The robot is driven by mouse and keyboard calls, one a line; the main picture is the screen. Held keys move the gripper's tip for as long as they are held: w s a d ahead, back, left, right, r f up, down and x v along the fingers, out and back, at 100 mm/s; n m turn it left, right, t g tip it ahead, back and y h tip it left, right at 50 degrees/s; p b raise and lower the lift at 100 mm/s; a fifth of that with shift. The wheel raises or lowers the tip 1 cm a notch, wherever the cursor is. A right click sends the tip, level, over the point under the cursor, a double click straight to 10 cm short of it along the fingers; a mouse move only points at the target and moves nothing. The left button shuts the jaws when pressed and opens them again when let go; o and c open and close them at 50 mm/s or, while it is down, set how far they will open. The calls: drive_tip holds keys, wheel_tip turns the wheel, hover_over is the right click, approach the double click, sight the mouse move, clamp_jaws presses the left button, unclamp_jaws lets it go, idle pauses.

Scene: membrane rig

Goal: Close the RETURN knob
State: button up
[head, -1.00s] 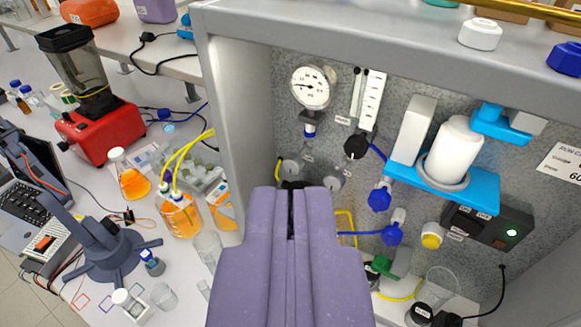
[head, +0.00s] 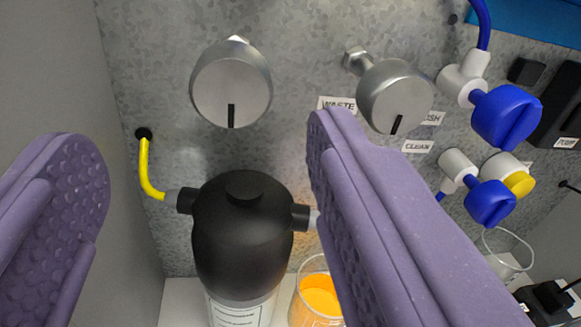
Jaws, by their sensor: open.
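Two round silver knobs sit on the grey speckled panel: a left knob (head: 231,83) and a right knob (head: 396,96). The left knob's black pointer mark points straight down; the right knob's points down and slightly left. No RETURN label is readable, so I cannot tell which is the RETURN knob. Labels reading WASTE (head: 337,104) and CLEAN (head: 418,146) show near the right knob. My gripper (head: 205,140) is wide open and empty, with purple fingers. The left knob appears above and between the fingertips, apart from them. The right finger's tip is just left of the right knob.
A black-topped bottle (head: 242,235) with a yellow tube (head: 148,170) stands between the fingers. A beaker of orange liquid (head: 319,296) is beside it. Blue valves (head: 506,117) (head: 490,203) are at right. A grey side wall (head: 60,80) bounds the left.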

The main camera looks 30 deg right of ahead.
sight(231, 94)
drive_tip(key=w, duration=0.2)
drive_tip(key=w+d, duration=0.1)
drive_tip(key=w, duration=0.2)
drive_tip(key=w+d, duration=0.1)
drive_tip(key=w, duration=0.1)
drive_tip(key=shift+w+f+b, duration=0.2)
drive_tip(key=shift+f+b, duration=0.05)
drive_tip(key=shift+b, duration=0.05)
drive_tip(key=c, duration=1.1)
drive_tip(key=shift+o, duration=0.2)
